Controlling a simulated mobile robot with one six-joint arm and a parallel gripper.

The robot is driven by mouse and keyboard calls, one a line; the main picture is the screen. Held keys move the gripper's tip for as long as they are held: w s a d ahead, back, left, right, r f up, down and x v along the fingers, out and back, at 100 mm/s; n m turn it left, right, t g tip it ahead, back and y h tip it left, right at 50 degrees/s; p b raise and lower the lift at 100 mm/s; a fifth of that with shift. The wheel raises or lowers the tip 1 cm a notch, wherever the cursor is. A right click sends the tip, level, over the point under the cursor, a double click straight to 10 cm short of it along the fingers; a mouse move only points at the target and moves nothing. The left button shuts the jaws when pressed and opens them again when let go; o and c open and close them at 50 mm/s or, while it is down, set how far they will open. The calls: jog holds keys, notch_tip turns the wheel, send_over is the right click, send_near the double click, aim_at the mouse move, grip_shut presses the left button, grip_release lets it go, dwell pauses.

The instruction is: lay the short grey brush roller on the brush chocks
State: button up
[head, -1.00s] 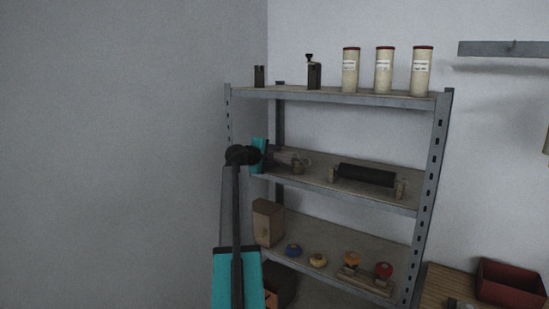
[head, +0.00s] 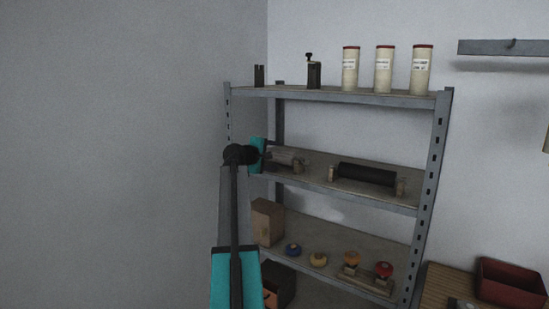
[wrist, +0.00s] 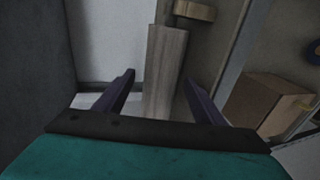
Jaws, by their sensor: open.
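The short grey brush roller (head: 284,158) is at the left end of the middle shelf, partly hidden behind my gripper (head: 268,154). In the wrist view the roller (wrist: 166,62) runs lengthwise away from me, between the two spread fingers of my gripper (wrist: 162,92), with a gap on each side. I cannot tell whether that end is seated. The left chock is hidden.
A black roller (head: 367,174) lies on chocks to the right on the same middle shelf (head: 318,188). Above, the top shelf (head: 330,96) holds tall canisters (head: 384,70). A brown box (head: 267,221) and coloured knobs are below. The grey wall is close at left.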

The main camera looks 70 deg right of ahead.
jog(key=b+v, duration=0.4)
jog(key=v, duration=0.9)
jog(key=shift+r, duration=0.15)
jog(key=shift+w, duration=0.1)
dwell(0.4)
